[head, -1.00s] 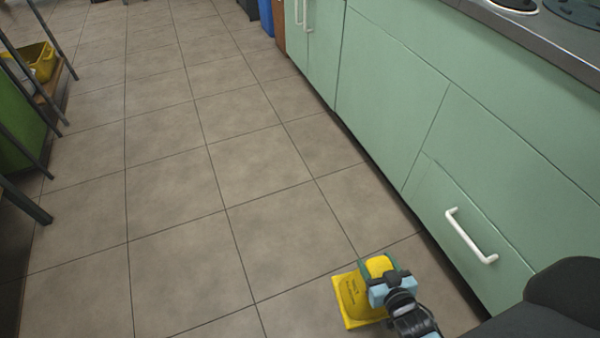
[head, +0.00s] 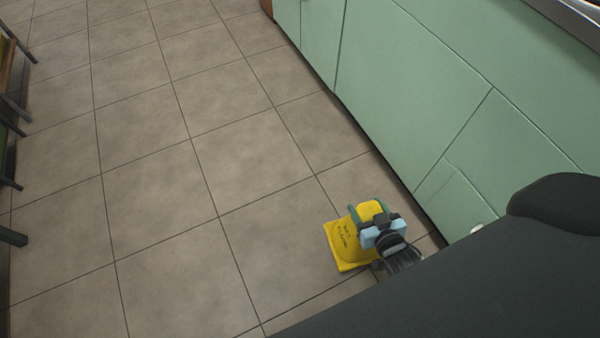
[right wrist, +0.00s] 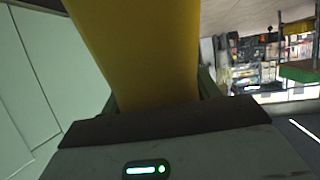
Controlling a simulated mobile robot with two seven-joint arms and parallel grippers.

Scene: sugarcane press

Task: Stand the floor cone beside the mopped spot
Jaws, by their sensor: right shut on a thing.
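The yellow floor cone (head: 346,245), with dark lettering and a square base, is at the lower right of the head view. My right gripper (head: 370,212) is shut on its upper part. In the right wrist view the cone (right wrist: 140,50) fills the middle, between the fingers of the gripper (right wrist: 155,100). I cannot tell whether the cone's base touches the floor. No mopped spot can be made out on the tiles. My left gripper is not in view.
Green cabinets (head: 400,80) run along the right, close to the cone and my right arm. Dark furniture legs (head: 12,236) stand at the left edge. The tiled floor (head: 150,190) between them is clear.

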